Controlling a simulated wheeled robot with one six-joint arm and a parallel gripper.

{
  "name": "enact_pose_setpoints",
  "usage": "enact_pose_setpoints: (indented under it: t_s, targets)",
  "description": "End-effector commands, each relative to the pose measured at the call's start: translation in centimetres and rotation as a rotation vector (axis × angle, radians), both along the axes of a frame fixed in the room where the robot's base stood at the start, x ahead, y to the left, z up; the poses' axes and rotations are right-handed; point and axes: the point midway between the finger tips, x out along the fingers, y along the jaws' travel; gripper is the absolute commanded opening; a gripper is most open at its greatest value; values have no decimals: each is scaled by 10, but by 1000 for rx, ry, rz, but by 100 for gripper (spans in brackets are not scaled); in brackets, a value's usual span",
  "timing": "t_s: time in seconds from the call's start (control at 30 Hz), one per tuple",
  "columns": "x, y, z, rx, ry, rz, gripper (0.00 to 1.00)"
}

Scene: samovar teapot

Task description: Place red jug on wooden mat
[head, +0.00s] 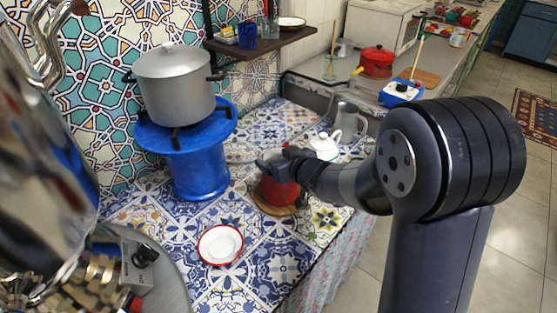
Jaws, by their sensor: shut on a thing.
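The red jug (278,190) is in the middle of the head view, upright, with its upper part largely hidden by my gripper. My gripper (283,162) reaches in from the right and is shut on the jug at its top. The round wooden mat (263,208) shows as a brown rim below the jug, and the jug covers most of it. I cannot tell whether the jug's base touches the mat or is slightly above it.
A blue stove (196,165) with a large grey pot (175,88) stands left of the jug. A red-rimmed white plate (220,244) lies in front. A white teapot (325,146) and a grey pitcher (350,122) stand behind. Bare tiles lie between plate and mat.

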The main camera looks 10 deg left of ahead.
Motion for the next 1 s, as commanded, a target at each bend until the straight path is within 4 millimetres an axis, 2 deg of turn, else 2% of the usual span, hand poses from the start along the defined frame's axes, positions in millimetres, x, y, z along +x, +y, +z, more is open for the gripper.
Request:
enact_pose_setpoints:
  t_s: [0.3,0.33,0.5,0.83,1.0]
  targets:
    - [0,0,-3,1,-1,0,29]
    - [0,0,-3,0,0,0,86]
    - [0,0,-2,0,0,0,100]
    - [0,-1,3,0,0,0,100]
    - [-18,-17,13,1,-1,-2,100]
